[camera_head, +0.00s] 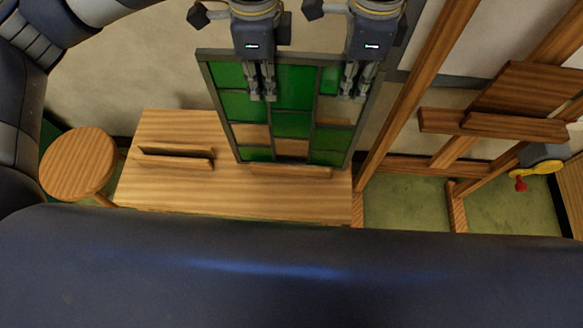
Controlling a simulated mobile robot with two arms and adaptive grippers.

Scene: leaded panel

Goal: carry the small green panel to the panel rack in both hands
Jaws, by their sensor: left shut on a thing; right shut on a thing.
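The green panel (292,126) is a dark-framed grid of green panes, with some clear panes that show wood behind them. It stands roughly upright over the right part of a low wooden bench (240,203). My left gripper (262,97) is shut on the panel left of its middle. My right gripper (353,94) is shut on it near its right edge. The panel's lower edge is close to a wooden slat (290,172) on the bench; I cannot tell whether it touches. A slotted wooden holder (178,162) on the bench's left part is empty. I cannot tell which piece is the panel rack.
A round wooden stool (78,163) stands left of the bench. A wooden easel-like frame (420,88) with a ledge (493,125) rises at the right. A yellow and red object (535,172) is near it. My dark body fills the bottom.

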